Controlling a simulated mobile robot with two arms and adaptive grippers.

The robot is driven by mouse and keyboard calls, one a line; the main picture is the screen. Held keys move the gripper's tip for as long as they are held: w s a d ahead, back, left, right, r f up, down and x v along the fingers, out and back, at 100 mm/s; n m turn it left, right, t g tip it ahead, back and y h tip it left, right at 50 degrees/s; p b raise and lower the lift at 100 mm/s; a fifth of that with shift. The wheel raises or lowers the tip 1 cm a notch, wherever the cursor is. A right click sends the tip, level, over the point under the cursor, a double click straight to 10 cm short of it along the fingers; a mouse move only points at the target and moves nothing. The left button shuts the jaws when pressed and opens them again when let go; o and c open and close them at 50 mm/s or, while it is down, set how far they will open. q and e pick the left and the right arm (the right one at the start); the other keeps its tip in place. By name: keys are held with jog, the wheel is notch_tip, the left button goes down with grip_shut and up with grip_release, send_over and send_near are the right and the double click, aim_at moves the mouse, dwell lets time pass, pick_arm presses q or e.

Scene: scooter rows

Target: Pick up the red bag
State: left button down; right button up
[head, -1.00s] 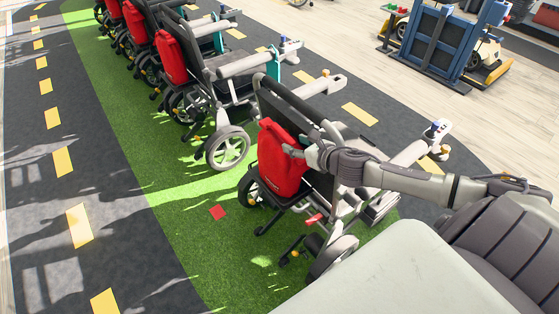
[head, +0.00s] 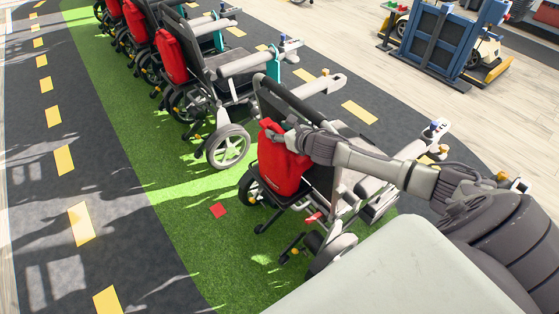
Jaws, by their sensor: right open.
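A red bag (head: 279,166) hangs on the back of the nearest wheelchair-like scooter (head: 318,205). My right arm comes in from the right, and my right gripper (head: 278,136) is at the top of this bag, in front of its upper part. The gripper is open; whether its fingers touch the bag I cannot tell. My left gripper is not in view.
More scooters with red bags (head: 171,60) stand in a row toward the upper left on the green strip (head: 185,208). A blue padded frame (head: 436,42) stands at the upper right. The dark lane at left is clear.

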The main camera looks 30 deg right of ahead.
grip_shut()
jog(key=shift+r, duration=0.1)
dwell(0.4)
